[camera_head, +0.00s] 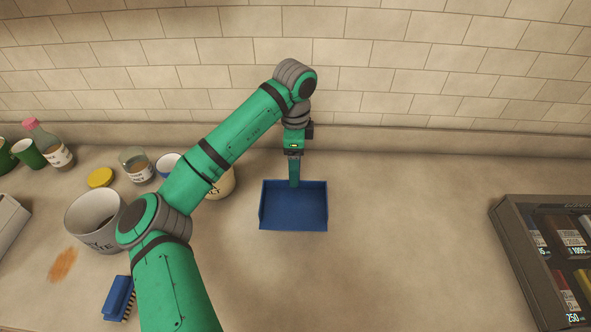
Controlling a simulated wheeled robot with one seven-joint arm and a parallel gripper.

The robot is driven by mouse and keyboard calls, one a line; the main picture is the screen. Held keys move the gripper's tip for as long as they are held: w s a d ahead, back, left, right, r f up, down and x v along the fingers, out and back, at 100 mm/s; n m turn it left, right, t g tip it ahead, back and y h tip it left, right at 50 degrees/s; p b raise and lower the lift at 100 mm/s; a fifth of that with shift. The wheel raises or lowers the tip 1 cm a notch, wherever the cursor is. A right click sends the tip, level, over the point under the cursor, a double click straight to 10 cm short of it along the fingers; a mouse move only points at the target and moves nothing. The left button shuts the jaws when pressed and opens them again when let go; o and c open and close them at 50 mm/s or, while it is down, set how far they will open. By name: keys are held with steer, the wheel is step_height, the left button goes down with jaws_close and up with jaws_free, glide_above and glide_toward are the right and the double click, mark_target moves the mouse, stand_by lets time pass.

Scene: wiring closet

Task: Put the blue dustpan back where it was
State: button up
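The blue dustpan (293,208) is on or just above the counter in the middle of the view, with its open edge toward the front and its back toward the tiled wall. I cannot tell if it touches the counter. My gripper (294,172) points down at the back edge of the dustpan, where its handle would be. The fingers look narrow and close together there, but whether they hold the dustpan is not clear. The green arm reaches in from the front left.
A blue brush (119,297) lies at front left near an orange-brown stain (62,264). A white canister (94,220), a yellow lid (100,177), a glass jar (136,165) and a pink-capped bottle (47,143) stand left. A dark case (520,250) is at right. The counter between dustpan and case is clear.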

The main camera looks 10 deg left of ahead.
steer(key=shift+w+f, duration=0.4)
steer(key=shift+f, duration=0.1)
steer(key=shift+w+f, duration=0.15)
steer(key=shift+f, duration=0.8)
steer(key=shift+w+f, duration=0.15)
steer(key=shift+f, duration=0.85)
steer(key=o, duration=1.3)
step_height(320, 180, up, 12)
steer(key=shift+r, duration=0.1)
